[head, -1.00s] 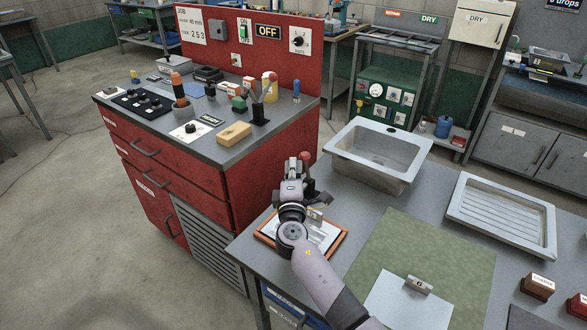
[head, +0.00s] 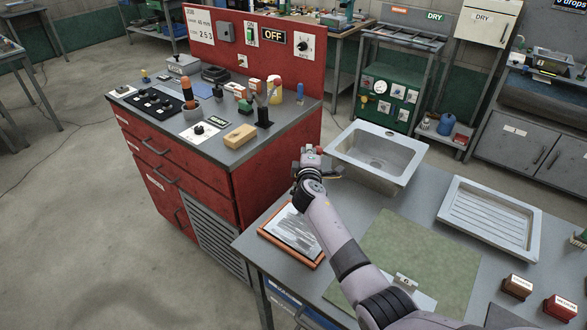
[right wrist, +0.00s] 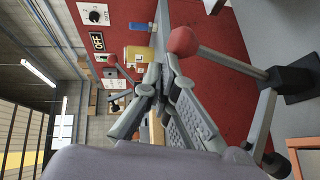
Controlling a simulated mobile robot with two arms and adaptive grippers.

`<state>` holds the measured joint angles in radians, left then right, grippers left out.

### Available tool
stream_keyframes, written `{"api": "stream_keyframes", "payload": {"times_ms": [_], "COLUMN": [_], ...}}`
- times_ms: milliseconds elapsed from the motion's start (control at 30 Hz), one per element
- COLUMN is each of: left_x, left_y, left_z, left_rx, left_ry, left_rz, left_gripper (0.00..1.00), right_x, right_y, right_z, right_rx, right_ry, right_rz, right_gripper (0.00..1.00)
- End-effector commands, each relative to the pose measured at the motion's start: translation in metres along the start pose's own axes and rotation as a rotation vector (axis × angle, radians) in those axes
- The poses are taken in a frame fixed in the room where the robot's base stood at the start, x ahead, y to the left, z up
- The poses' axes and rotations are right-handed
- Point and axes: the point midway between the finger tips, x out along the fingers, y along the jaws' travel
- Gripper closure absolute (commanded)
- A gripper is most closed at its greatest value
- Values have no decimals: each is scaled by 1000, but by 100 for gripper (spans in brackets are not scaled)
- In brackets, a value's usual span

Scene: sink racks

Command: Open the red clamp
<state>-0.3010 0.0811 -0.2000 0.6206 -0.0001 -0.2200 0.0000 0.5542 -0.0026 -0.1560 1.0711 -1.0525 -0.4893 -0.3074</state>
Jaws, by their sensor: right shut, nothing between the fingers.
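A toggle clamp with a red ball knob (right wrist: 183,42) shows close up in the right wrist view. Its grey lever (right wrist: 232,62) rises at a slant from a black mount (right wrist: 295,86). My right gripper (right wrist: 163,45) is shut and empty, with its fingers close beside the knob; I cannot tell whether they touch it. In the head view the right gripper (head: 310,152) is above the back edge of the grey table, and the arm and gripper hide most of this clamp. My left gripper is out of view.
A red cabinet (head: 180,185) with knobs, tools and a yellow block (head: 240,137) stands left of the gripper. A sink basin (head: 410,158) is right of it. An orange-framed tray (head: 270,237), a green mat (head: 440,262) and a ribbed drainer (head: 535,225) lie on the table.

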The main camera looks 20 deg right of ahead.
Motion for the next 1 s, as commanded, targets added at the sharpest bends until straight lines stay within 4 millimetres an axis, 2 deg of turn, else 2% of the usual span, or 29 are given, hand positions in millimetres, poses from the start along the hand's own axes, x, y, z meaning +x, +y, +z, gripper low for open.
{"api": "stream_keyframes", "payload": {"times_ms": [100, 333, 700, 1000], "left_x": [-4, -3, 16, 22], "left_y": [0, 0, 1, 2], "left_z": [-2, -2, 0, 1], "left_rx": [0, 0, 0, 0], "left_ry": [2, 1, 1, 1], "left_rz": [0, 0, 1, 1], "left_gripper": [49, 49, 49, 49], "right_x": [9, 25, 50, 57], "right_y": [6, 3, -2, -3], "right_z": [6, 17, 34, 39], "right_rx": [35, 71, 71, 72], "right_ry": [-1, -3, -1, -1], "right_rz": [-46, -109, -106, -107], "right_gripper": [100, 100, 100, 100]}}
